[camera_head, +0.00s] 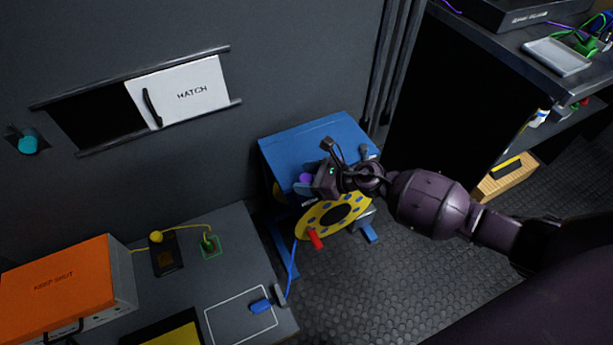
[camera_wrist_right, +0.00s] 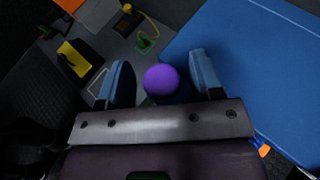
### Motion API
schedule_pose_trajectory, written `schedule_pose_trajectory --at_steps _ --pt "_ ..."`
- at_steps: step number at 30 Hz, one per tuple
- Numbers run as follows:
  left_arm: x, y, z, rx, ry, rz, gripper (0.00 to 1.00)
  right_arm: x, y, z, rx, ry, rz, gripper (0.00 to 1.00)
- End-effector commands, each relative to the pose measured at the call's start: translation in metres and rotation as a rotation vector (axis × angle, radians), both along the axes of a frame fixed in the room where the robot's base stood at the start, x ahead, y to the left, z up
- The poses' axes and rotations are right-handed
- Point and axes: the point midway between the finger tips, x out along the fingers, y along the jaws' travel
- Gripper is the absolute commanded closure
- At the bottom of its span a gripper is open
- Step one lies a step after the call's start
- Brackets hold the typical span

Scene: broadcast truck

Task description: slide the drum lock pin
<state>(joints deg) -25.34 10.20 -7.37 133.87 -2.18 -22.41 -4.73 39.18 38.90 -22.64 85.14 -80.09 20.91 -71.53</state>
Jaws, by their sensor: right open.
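The cable drum (camera_head: 312,222) is a yellow disc with blue spots and a red handle (camera_head: 316,239), on a blue stand (camera_head: 315,137). A purple round knob (camera_head: 306,178), which looks like the lock pin's head, shows by the stand. In the right wrist view the purple knob (camera_wrist_right: 162,80) lies between the two blue fingers of my right gripper (camera_wrist_right: 160,70), with a gap on each side. My right gripper (camera_head: 308,187) is open, at the drum's upper side. The pin's shaft is hidden. My left gripper is not in view.
A grey bench (camera_head: 233,245) at lower left carries an orange box (camera_head: 60,283) marked KEEP SHUT and a blue plug (camera_head: 261,306). A white HATCH panel (camera_head: 195,95) is on the wall. A dark shelf unit (camera_head: 490,50) stands at right. The floor in front is clear.

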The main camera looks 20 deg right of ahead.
Motion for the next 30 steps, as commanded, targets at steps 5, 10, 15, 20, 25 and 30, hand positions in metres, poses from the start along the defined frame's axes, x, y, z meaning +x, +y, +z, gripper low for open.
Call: schedule_pose_trajectory --at_steps 5,10,15,20,25,30 --pt "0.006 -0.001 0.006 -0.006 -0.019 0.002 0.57 -0.012 -0.015 0.009 -0.003 -0.003 -0.002 0.40" --pt "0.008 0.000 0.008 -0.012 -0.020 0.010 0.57 -0.031 -0.035 0.022 -0.002 -0.004 0.000 0.40" --pt "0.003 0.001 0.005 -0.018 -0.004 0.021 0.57 -0.050 -0.055 0.033 -0.002 -0.004 -0.002 0.40" --pt "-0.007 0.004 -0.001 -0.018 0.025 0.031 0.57 -0.062 -0.067 0.039 -0.002 -0.002 0.000 0.40" --pt "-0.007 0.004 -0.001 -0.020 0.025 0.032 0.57 -0.066 -0.072 0.041 0.000 -0.001 0.000 0.40" --pt "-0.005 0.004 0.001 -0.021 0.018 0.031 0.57 -0.067 -0.072 0.041 0.000 0.000 0.000 0.40"
